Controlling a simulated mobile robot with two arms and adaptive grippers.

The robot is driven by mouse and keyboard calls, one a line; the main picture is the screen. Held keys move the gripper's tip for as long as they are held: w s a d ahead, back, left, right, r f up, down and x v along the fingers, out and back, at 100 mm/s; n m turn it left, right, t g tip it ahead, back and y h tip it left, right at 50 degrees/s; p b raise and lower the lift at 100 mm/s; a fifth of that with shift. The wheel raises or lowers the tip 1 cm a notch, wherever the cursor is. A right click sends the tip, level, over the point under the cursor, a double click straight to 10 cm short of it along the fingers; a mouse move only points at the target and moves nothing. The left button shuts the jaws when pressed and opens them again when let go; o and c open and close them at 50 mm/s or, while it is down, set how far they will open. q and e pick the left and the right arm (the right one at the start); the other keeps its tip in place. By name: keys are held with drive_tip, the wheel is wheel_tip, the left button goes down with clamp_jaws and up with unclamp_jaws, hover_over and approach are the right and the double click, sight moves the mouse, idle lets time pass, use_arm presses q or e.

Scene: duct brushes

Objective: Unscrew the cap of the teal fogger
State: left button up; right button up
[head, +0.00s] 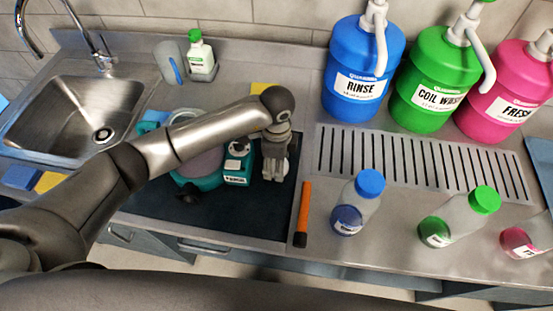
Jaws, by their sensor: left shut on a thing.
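The teal fogger (237,180) stands on the dark mat (235,222), with a small labelled box part at its right side. My left arm crosses over it and hides much of its body. My left gripper (274,174) points down just right of the labelled part. It is shut on a pale round piece (285,166) that looks like the cap. The fingers hide most of it, so I cannot tell whether it is still seated on the fogger. My right gripper is not in view.
An orange-and-black stick (302,214) lies at the mat's right edge. Large pump jugs (363,70) stand behind. A sink (85,115) is at left.

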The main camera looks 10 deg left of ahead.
use_arm(q)
drive_tip(key=shift+f, duration=0.1)
drive_tip(key=o, duration=1.1)
wheel_tip(320, 180, up, 12)
drive_tip(key=b, duration=0.3)
